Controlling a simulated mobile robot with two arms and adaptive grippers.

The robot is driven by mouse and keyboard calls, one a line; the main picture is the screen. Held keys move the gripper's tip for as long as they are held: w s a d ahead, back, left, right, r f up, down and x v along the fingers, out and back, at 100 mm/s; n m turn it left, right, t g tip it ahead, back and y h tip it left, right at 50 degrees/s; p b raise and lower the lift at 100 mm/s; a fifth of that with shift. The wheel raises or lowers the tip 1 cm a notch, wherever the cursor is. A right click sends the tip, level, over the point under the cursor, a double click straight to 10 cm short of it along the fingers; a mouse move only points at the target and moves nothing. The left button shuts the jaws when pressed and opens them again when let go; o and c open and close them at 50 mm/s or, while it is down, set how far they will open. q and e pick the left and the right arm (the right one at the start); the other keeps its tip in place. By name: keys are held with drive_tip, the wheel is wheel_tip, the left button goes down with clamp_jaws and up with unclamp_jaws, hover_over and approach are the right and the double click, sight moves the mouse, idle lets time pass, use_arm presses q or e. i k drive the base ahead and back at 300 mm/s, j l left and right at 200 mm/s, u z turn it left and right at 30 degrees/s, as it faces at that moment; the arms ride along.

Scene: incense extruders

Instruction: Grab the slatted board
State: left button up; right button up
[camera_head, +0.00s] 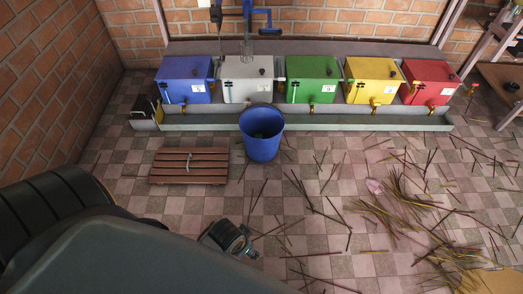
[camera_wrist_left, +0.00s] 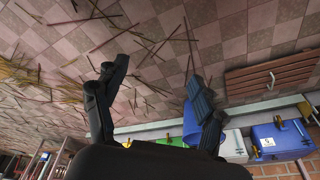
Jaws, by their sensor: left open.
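The slatted board (camera_head: 189,165) is a reddish-brown wooden panel of parallel slats. It lies flat on the tiled floor, left of the blue bucket (camera_head: 262,133). In the left wrist view, the board (camera_wrist_left: 272,76) is at the right, outside the fingers. My left gripper (camera_wrist_left: 158,75) has its two black fingers spread wide, with nothing between them. In the head view, a part of what looks like my left gripper (camera_head: 230,240) shows beyond my dark arm, in front of the board and a little to its right, apart from it. My right gripper is in neither view.
A row of blue (camera_head: 184,80), white (camera_head: 248,79), green (camera_head: 313,80), yellow (camera_head: 373,80) and red (camera_head: 430,82) boxes stands behind a low grey trough (camera_head: 360,122). Thin sticks (camera_head: 395,210) litter the floor at the right. A brick wall (camera_head: 50,70) bounds the left.

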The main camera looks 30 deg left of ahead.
sight(217, 159)
drive_tip(key=u, duration=1.8)
